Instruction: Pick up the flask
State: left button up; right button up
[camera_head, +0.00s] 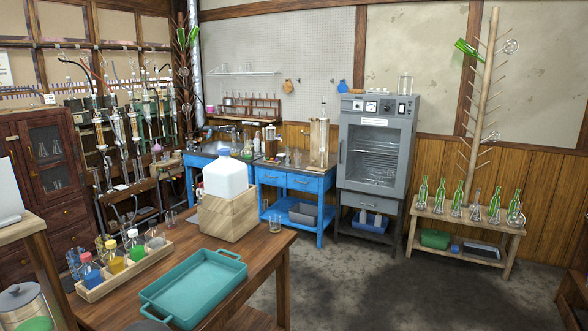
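Several small glass vessels stand in a wooden tray (128,276) on the brown table at the lower left. A clear flask-like vessel (155,239) stands at the tray's right end. More small flasks sit behind the cabinet glass (48,148). I cannot tell which one is the task's flask. Neither of my grippers is in view.
A teal tray (196,283) lies empty on the table (262,258). A white jug (225,176) stands in a wooden box (229,215) behind it. A blue bench (290,181), a grey oven (375,150) and a bottle bench (466,222) line the back.

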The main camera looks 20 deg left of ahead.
aim_at(246, 153)
jog(key=i, duration=6.05)
jog(key=u, duration=3.05)
